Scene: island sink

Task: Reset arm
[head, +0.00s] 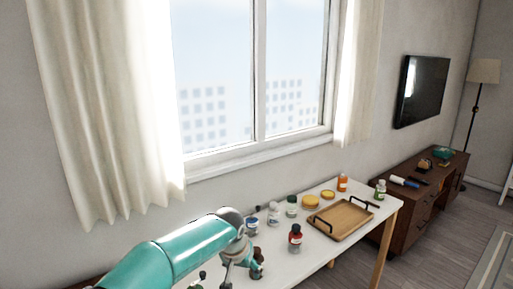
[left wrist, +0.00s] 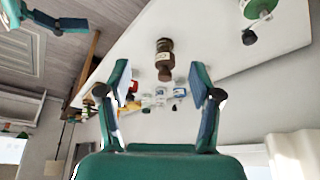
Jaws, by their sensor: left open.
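My left arm (head: 185,248) comes in from the lower left of the head view. My left gripper (head: 241,268) points down over the near left part of the white table (head: 318,246). In the left wrist view the left gripper (left wrist: 160,74) is open, its two fingers spread wide with nothing held between them. A brown bottle (left wrist: 164,60) stands beyond the fingertips, apart from them as far as I can tell. A teal part at the top left of the left wrist view seems to be my right arm (left wrist: 60,25); its jaw state does not show clearly.
On the table are a wooden tray (head: 341,220) with dark handles, a red-brown bottle (head: 295,236), an orange bottle (head: 342,182), yellow-lidded jars (head: 311,201) and several other bottles. A green bottle (left wrist: 258,9) shows in the wrist view. A dark cabinet (head: 405,212) stands behind.

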